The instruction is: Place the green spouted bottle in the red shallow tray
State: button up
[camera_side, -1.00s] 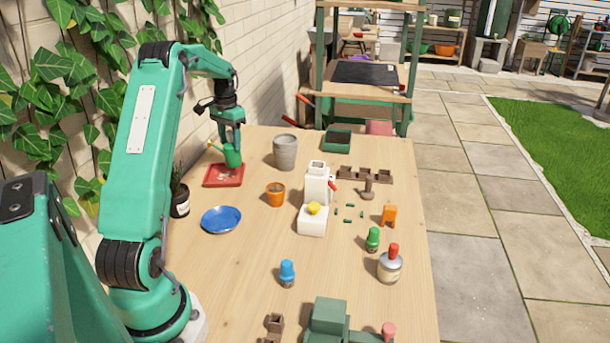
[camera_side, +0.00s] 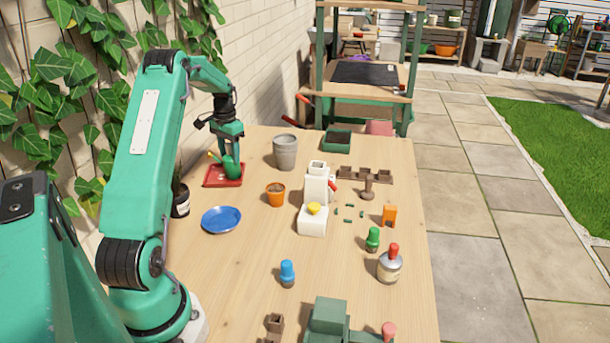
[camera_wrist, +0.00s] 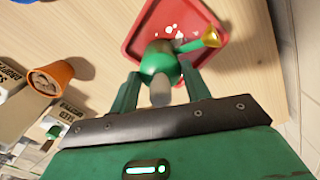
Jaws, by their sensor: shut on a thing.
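The green spouted bottle (camera_side: 231,167) has a spout with a yellow tip and is at the red shallow tray (camera_side: 211,184), near the wall side of the table. My gripper (camera_side: 232,154) is shut on the bottle from above. In the wrist view the bottle (camera_wrist: 160,62) sits between the fingers of my gripper (camera_wrist: 160,84), over the near part of the tray (camera_wrist: 140,30), its yellow spout tip pointing right. Small white bits show in the tray. Whether the bottle's base touches the tray floor is hard to tell.
A grey pot (camera_side: 286,152), an orange pot (camera_side: 275,195) and a blue dish (camera_side: 221,220) stand near the tray. A dark plant pot (camera_side: 180,200) is to its left. White dispensers (camera_side: 313,221) stand mid-table. Bare wood lies between the tray and the grey pot.

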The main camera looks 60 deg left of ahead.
jog(key=o, duration=1.1)
jog(key=shift+f, duration=0.1)
notch_tip(320, 180, up, 12)
jog(key=shift+w+r, duration=0.15)
dwell(0.4)
